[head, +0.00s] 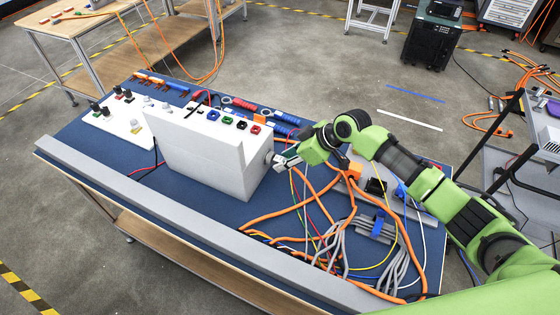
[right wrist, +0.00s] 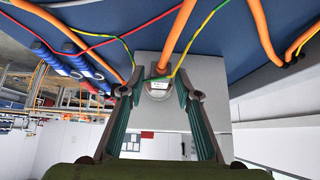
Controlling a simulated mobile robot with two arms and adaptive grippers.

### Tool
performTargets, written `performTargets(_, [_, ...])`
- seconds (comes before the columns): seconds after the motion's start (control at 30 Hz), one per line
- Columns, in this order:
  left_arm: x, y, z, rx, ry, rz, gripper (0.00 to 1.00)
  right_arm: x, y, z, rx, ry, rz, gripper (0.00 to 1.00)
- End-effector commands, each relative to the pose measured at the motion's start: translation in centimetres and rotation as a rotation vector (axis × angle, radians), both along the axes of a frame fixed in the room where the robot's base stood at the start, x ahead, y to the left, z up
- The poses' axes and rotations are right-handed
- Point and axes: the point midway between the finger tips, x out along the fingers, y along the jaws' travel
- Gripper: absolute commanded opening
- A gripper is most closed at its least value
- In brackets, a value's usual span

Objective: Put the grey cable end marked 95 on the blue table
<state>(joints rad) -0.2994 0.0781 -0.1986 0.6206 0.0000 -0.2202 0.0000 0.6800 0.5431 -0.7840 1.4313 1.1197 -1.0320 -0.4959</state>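A grey round cable end (right wrist: 158,88) with a small white label sits between my right fingertips in the right wrist view. Its label is too small to read. An orange cable runs from it, and its far side seems to meet the grey box (head: 235,165). My right gripper (head: 285,161) is at the right end of this box. In the right wrist view the fingers (right wrist: 160,84) stand either side of the cable end, with a visible gap to each. The blue table (head: 85,165) lies under the box. My left gripper is out of view.
Orange cables (head: 265,214), thin coloured wires and grey cable bundles (head: 335,245) crowd the table's right part. A white panel (head: 125,118) with knobs stands left of the box. Bare blue surface shows in front of the box. A grey rail (head: 190,225) edges the front.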

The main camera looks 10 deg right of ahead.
Motion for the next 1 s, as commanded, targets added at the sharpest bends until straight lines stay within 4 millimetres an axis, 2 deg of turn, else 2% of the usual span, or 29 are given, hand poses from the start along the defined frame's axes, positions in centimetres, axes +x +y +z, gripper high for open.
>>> performTargets(0.23, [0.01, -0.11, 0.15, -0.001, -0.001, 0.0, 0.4, 0.0, 0.01, -0.01, 0.0, 0.0, 0.0, 0.31])
performTargets(0.27, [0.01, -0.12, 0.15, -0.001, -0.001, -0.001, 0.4, 0.0, 0.01, -0.01, 0.0, 0.0, 0.0, 0.25])
performTargets(0.37, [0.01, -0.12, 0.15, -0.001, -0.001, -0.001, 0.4, 0.01, 0.01, 0.0, 0.0, 0.0, 0.0, 0.0])
performTargets(1.0, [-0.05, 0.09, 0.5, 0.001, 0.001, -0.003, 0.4, -0.24, -0.45, 0.06, -0.001, -0.001, 0.0, 0.0])
